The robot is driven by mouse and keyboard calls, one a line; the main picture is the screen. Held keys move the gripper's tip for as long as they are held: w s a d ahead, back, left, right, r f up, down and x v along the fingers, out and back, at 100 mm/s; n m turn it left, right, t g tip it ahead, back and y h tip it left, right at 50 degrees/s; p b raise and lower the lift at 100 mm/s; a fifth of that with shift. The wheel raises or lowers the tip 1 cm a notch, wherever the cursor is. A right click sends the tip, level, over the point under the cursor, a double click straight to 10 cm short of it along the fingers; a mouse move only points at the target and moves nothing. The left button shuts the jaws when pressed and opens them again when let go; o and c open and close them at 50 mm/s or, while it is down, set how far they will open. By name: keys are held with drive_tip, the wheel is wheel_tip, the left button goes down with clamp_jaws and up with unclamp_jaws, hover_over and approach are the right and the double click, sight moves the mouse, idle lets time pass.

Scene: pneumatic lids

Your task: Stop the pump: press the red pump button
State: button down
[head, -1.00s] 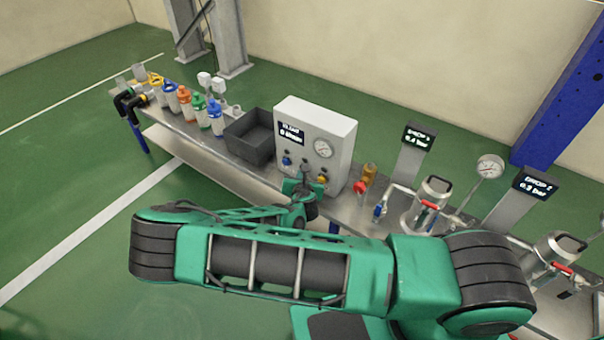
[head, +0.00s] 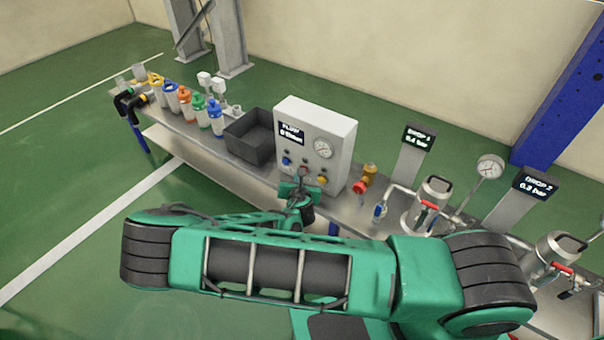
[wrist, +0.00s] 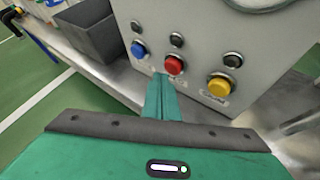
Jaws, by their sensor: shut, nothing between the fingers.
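The red pump button (wrist: 174,65) sits on the lower front of the white control box (head: 339,134), between a blue button (wrist: 138,49) and a yellow button (wrist: 220,86). My gripper (wrist: 163,78) is shut and empty. In the wrist view its fingertips show just below and slightly left of the red button, and I cannot tell the exact gap. In the head view my gripper (head: 302,176) is in front of the box, with the red button (head: 305,170) partly hidden by it.
A dark open bin (head: 250,138) stands left of the box on the metal bench. Several coloured bottles (head: 199,109) stand farther left. A brass valve with a red knob (head: 365,181) and metal vessels (head: 432,200) stand to the right.

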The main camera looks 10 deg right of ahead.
drive_tip(key=shift+s+a, duration=1.5)
drive_tip(key=shift+a, duration=0.25)
drive_tip(key=s+d+r+m+g+h, duration=0.1)
drive_tip(key=s+d+r+m+g, duration=0.15)
drive_tip(key=d+r+m, duration=0.4)
drive_tip(key=s+d+r+m+g+h, duration=0.1)
drive_tip(key=s+d+r+m+g, duration=0.2)
drive_tip(key=m, duration=0.7)
drive_tip(key=s+d+r+m+g+y, duration=0.1)
drive_tip(key=s+d+r+m, duration=0.1)
drive_tip(key=s+r+m, duration=0.5)
drive_tip(key=s+d+r+m+g+y, duration=0.1)
drive_tip(key=s+d+r+m+y, duration=0.15)
drive_tip(key=r, duration=0.95)
drive_tip(key=s+d+r+m+y, duration=0.1)
drive_tip(key=s+d+r+m, duration=0.3)
drive_tip(key=r, duration=0.5)
drive_tip(key=s+d+f+m+g, duration=0.1)
drive_tip(key=s+d+m+g, duration=0.1)
drive_tip(key=s+d, duration=0.3)
drive_tip(key=s+d+m+g, duration=0.3)
drive_tip(key=s+d+m, duration=0.1)
drive_tip(key=s, duration=0.8)
drive_tip(key=shift+s+d+f+m, duration=0.3)
drive_tip(key=shift+d+f+m, duration=0.1)
drive_tip(key=shift+m, duration=0.4)
